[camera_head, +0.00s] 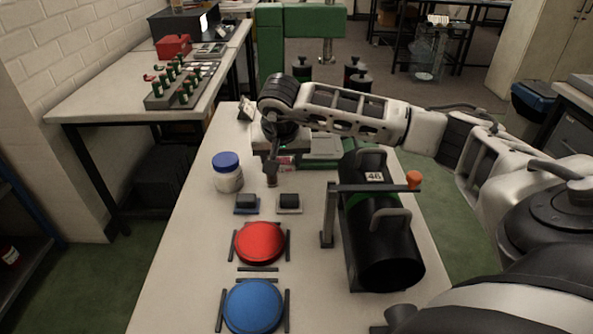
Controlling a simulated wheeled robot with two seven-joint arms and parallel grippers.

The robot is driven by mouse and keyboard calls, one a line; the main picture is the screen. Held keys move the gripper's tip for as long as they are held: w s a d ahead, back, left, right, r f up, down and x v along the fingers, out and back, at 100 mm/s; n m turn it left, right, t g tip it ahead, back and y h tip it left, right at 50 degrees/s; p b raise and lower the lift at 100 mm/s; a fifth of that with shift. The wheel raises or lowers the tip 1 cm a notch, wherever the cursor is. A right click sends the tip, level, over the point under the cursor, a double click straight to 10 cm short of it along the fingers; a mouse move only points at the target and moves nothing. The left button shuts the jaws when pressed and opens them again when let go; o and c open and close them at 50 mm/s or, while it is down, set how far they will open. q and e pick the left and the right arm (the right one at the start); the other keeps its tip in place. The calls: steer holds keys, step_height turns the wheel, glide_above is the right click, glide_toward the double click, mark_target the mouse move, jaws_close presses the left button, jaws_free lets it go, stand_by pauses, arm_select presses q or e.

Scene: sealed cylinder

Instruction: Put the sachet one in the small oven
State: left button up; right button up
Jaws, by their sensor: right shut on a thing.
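My right gripper (272,166) points down over the middle of the near table, behind the two small dark blocks. It is shut on a small brownish thing (272,181), mostly hidden by the fingers; I cannot tell if it is a sachet. A small red-and-white patch (286,161) shows just right of the gripper, partly hidden. A black box with a bright front (180,27), perhaps the small oven, stands on the far left table, well away from the gripper. My left gripper is not in view.
A black cylinder marked 46 (385,255) lies in a clamp frame at right. A blue-lidded jar (227,175), red disc (259,242) and blue disc (253,305) are on the near table. The left table holds a rack (180,95) and a red box (173,46).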

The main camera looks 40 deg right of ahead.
steer(key=d, duration=0.4)
steer(key=p, duration=0.1)
glide_toward(297, 190)
steer(key=shift+m, duration=0.4)
steer(key=x, duration=0.6)
steer(key=shift+w, duration=0.15)
steer(key=shift+f, duration=0.15)
steer(key=o, duration=0.9)
steer(key=shift+o, duration=0.2)
